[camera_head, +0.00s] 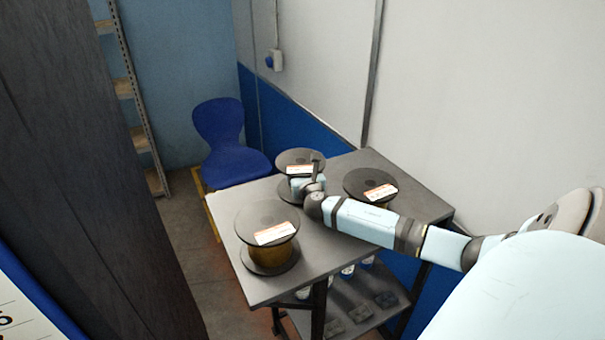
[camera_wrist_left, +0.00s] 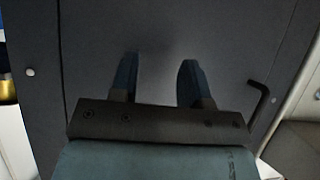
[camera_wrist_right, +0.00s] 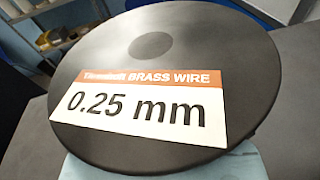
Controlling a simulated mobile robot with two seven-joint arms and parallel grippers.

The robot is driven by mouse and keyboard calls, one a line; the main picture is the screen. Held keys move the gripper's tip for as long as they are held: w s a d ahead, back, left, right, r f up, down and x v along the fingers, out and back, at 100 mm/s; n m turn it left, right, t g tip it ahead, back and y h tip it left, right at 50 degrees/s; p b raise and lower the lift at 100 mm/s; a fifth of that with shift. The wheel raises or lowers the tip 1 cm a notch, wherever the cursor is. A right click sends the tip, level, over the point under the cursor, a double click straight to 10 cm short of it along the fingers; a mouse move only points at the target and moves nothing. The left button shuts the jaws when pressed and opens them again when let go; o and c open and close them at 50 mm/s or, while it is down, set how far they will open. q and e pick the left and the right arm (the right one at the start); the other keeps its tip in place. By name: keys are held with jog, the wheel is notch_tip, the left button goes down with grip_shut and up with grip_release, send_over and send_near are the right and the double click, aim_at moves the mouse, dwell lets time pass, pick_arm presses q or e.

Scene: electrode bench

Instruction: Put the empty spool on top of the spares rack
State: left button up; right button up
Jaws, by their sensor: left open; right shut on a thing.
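Three dark-flanged spools are on a grey table (camera_head: 335,250). The front left spool (camera_head: 267,222) shows brass-coloured wire. The right spool (camera_head: 368,181) is partly hidden by my right arm. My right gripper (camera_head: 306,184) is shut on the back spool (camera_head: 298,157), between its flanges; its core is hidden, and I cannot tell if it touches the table. In the right wrist view the held spool's top flange (camera_wrist_right: 150,55) bears a "BRASS WIRE 0.25 mm" label and hides my fingers. My left gripper (camera_wrist_left: 157,80) is open and empty before a dark grey surface.
A shelved rack (camera_head: 130,110) stands at the back left; I cannot tell if it is the spares rack. A blue chair (camera_head: 222,135) stands behind the table. Small items lie on the table's lower shelf (camera_head: 350,295). A dark panel (camera_head: 80,150) fills the left. Walls close the right.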

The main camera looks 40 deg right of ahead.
jog(key=shift+a+r, duration=0.15)
jog(key=shift+a, duration=0.15)
jog(key=o, duration=1.2)
jog(key=shift+d+f, duration=0.1)
jog(key=shift+f, duration=0.1)
jog(key=shift+r, duration=0.15)
jog(key=b+v, duration=0.1)
jog(key=v, duration=1)
jog(key=shift+s, duration=0.1)
pick_arm(q)
jog(key=shift+s+a+f, duration=0.2)
jog(key=shift+f, duration=0.5)
pick_arm(e)
jog(key=shift+s+a+r, duration=0.1)
jog(key=shift+s+a, duration=0.15)
jog(key=shift+s, duration=0.2)
jog(key=shift+o, duration=0.3)
